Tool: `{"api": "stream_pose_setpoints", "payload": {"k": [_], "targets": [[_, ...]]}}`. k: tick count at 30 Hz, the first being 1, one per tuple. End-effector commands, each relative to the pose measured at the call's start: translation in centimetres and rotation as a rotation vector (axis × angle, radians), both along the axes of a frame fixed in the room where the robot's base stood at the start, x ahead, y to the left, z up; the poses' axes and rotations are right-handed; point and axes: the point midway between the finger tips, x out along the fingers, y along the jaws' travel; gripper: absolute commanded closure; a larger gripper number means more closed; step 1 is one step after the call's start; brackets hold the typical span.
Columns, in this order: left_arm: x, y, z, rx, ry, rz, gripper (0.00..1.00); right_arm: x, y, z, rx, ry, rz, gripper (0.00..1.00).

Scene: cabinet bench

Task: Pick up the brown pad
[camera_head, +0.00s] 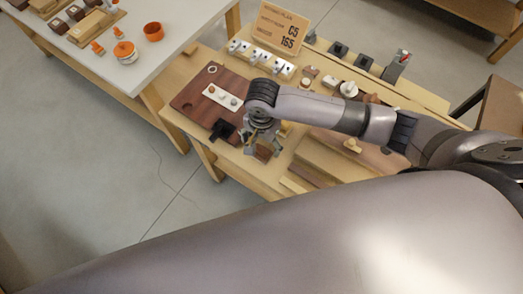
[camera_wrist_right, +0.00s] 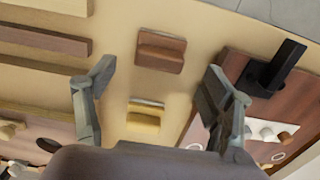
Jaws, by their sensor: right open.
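The brown pad (camera_wrist_right: 160,52) is a small block with a raised ridge, lying on the light wooden bench top in the right wrist view. It also shows at the front of the bench in the head view (camera_head: 264,151). My right gripper (camera_wrist_right: 161,70) is open and empty, with one finger on each side of the pad in the picture. The fingers look apart from the pad; their height above it is hard to tell. In the head view, my right gripper (camera_head: 262,139) points down at the pad and partly covers it. My left gripper is not in view.
A similar yellow pad (camera_wrist_right: 145,116) lies near the brown one. A dark wooden board (camera_head: 187,98) with a white strip and a black block (camera_head: 222,131) is to the left. Wooden strips (camera_wrist_right: 42,42) lie opposite. The bench's front edge is close to the pad.

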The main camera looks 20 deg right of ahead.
Motion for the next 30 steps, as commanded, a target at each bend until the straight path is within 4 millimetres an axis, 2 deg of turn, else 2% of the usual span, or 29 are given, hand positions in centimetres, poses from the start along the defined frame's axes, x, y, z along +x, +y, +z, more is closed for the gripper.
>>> {"api": "stream_pose_setpoints", "payload": {"k": [6, 9, 17, 30], "targets": [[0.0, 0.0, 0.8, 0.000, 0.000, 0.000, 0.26, 0.1, -0.4, -3.2, -0.003, 0.003, -0.001, 0.25], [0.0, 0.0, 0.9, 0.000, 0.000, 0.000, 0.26, 0.1, -0.4, -4.0, -0.003, 0.000, -0.001, 0.25], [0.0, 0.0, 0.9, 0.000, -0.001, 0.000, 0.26, 0.1, -0.3, -4.2, -0.002, -0.001, 0.000, 0.26], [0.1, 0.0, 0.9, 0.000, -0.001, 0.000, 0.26, 0.1, -0.3, -4.2, -0.002, 0.000, 0.000, 0.55]]}}
